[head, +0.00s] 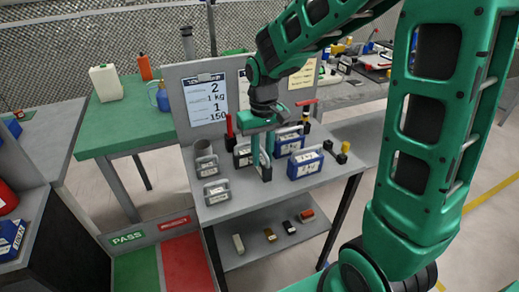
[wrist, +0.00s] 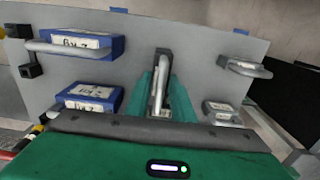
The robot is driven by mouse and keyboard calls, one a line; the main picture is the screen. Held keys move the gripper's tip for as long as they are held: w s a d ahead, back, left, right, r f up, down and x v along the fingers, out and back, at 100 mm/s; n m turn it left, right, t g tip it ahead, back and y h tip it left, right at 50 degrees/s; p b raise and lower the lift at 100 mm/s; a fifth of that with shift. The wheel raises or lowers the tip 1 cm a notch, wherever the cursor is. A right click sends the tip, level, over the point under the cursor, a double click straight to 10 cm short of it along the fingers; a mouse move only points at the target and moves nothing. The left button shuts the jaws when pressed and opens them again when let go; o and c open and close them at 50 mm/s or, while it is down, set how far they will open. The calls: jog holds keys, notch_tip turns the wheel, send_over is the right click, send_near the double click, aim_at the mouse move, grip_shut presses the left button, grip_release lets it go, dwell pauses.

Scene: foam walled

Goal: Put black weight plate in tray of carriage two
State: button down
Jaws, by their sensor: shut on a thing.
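My gripper (head: 262,165) is lowered over the grey bench, its green fingers with dark tips pointing down. It is shut on the grey handle of a weight (wrist: 160,85); this handle stands between the fingers in the wrist view. The weight's body is mostly hidden by the fingers there; a pale label shows low between them. In the head view a black weight plate (head: 243,157) with a white label shows just left of the fingers, partly covered. I cannot tell whether it is clear of the bench. No tray marked as carriage two can be made out.
Blue weights (head: 305,164) stand close right of my gripper, grey weights (head: 216,191) to its left. A panel with a sheet (head: 205,98) rises behind. A lower shelf (head: 285,250) holds small blocks. Green PASS and red areas (head: 187,262) lie lower left.

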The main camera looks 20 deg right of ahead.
jog(key=shift+f, duration=0.9)
jog(key=shift+f, duration=0.1)
jog(key=c, duration=1.5)
grip_release()
jog(key=shift+c, duration=0.2)
notch_tip(320, 180, up, 12)
jog(key=shift+r, duration=0.1)
